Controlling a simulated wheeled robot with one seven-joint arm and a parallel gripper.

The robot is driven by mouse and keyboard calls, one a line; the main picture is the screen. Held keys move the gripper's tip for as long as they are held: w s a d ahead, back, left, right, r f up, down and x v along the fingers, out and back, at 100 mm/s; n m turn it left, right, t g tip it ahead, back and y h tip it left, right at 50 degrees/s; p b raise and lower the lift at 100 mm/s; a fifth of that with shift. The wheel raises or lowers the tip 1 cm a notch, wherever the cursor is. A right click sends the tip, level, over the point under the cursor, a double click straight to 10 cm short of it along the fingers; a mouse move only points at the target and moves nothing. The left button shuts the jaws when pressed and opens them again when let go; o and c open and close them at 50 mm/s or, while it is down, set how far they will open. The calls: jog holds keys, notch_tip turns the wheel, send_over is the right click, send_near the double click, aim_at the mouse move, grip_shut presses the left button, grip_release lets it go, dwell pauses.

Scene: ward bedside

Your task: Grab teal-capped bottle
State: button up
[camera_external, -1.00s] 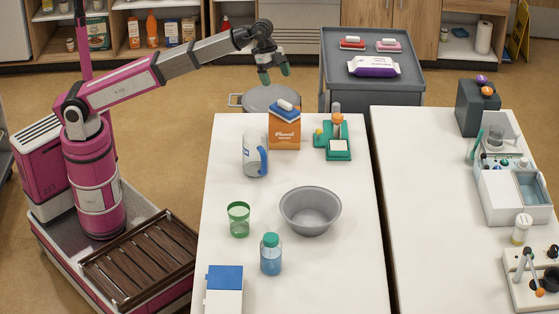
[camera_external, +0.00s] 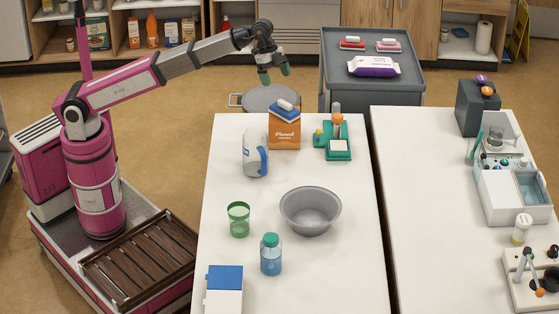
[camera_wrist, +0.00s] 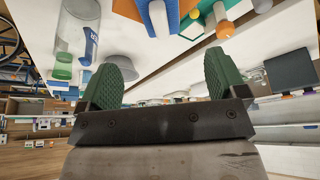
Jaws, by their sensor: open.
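The teal-capped bottle (camera_external: 270,254) stands upright on the near part of the white table (camera_external: 350,285). Its body is clear blue. My gripper (camera_external: 274,74) is high beyond the table's far end, well away from the bottle. Its two green fingers are apart with nothing between them; they also show in the wrist view (camera_wrist: 163,72). I cannot surely make out the bottle in the wrist view.
A grey bowl (camera_external: 310,212) and green cup (camera_external: 238,220) stand near the bottle. A blue-and-white box (camera_external: 224,290) is nearer the camera.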

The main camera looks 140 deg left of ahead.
jog(key=shift+o, duration=0.6)
jog(key=shift+r, duration=0.1)
